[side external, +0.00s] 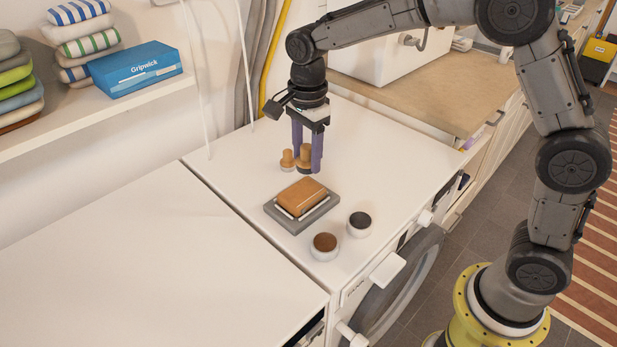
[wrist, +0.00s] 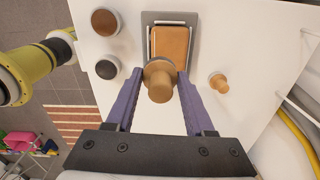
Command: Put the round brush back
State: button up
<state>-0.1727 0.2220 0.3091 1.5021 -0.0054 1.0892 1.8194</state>
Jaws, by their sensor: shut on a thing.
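My gripper (side external: 307,165) points down over the white machine top, its purple fingers shut on a round wooden brush (side external: 306,155). In the wrist view the round brush (wrist: 160,84) sits between the two fingertips, its knob toward the camera. It is upright and at or close to the surface; I cannot tell if it touches. A smaller round wooden brush (side external: 287,160) stands just left of it, apart from the fingers; it is at the right in the wrist view (wrist: 219,83).
A grey tray (side external: 283,217) holding a tan block (side external: 302,194) lies in front of the gripper. Two round pots, brown-topped (side external: 325,246) and black-topped (side external: 359,224), stand near the front edge. The left machine top (side external: 150,255) is clear. A shelf holds a blue box (side external: 135,70).

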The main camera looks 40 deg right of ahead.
jog(key=shift+s+f, duration=0.2)
jog(key=shift+f, duration=0.05)
jog(key=s+d, duration=1.1)
jog(key=s, duration=0.1)
jog(key=m, duration=0.1)
send_over(340, 183)
jog(key=s, duration=0.1)
notch_tip(340, 183, down, 8)
jog(key=shift+a+f, duration=0.15)
jog(key=shift+w+f, duration=0.45)
jog(key=shift+f, duration=1.65)
jog(key=shift+f, duration=0.15)
